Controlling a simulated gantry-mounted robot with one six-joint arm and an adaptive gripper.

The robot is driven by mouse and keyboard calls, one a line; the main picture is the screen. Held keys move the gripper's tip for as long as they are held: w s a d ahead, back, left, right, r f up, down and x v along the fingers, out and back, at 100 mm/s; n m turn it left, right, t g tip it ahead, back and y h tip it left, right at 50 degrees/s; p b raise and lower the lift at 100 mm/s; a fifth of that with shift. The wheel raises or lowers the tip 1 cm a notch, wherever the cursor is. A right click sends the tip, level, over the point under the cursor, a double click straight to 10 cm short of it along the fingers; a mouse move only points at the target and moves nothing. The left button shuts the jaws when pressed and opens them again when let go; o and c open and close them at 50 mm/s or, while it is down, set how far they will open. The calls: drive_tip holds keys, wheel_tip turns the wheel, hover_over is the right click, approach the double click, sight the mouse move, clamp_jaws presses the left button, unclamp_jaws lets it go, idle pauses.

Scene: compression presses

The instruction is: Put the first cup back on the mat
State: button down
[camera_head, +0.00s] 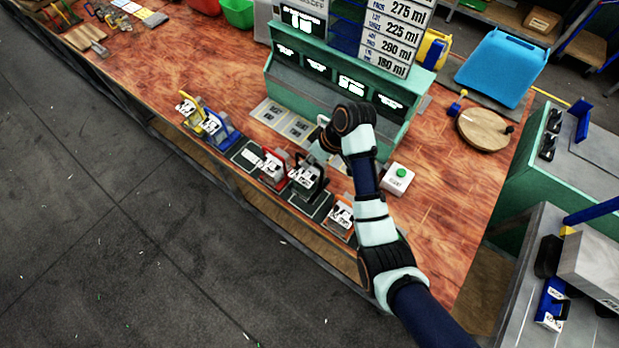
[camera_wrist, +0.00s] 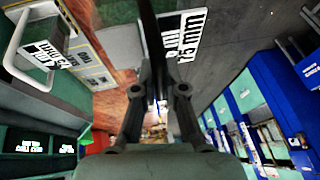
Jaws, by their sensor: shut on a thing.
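My gripper (camera_wrist: 157,75) is shut on the dark handle of a dark cup (camera_head: 308,180) with a white label. The label (camera_wrist: 172,36) shows close beyond the fingers in the wrist view. In the head view the cup is at the front of the wooden bench, over a dark mat (camera_head: 318,208). I cannot tell whether it touches the mat. A red cup (camera_head: 271,168) is just to its left and an orange cup (camera_head: 342,217) to its right. My arm hides part of the bench behind the dark cup.
A yellow cup (camera_head: 188,108) and a blue cup (camera_head: 219,131) stand farther left. The green press station (camera_head: 335,75) rises behind. A white box with a green button (camera_head: 397,178) is to the right of my arm.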

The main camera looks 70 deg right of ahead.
wheel_tip(320, 180, down, 10)
drive_tip(key=shift+r+b, duration=0.15)
drive_tip(key=shift+b, duration=0.3)
drive_tip(key=c, duration=1.2)
unclamp_jaws()
drive_tip(key=shift+c, duration=0.2)
drive_tip(key=p+v, duration=0.1)
drive_tip(key=v, duration=1.1)
drive_tip(key=shift+w, duration=0.1)
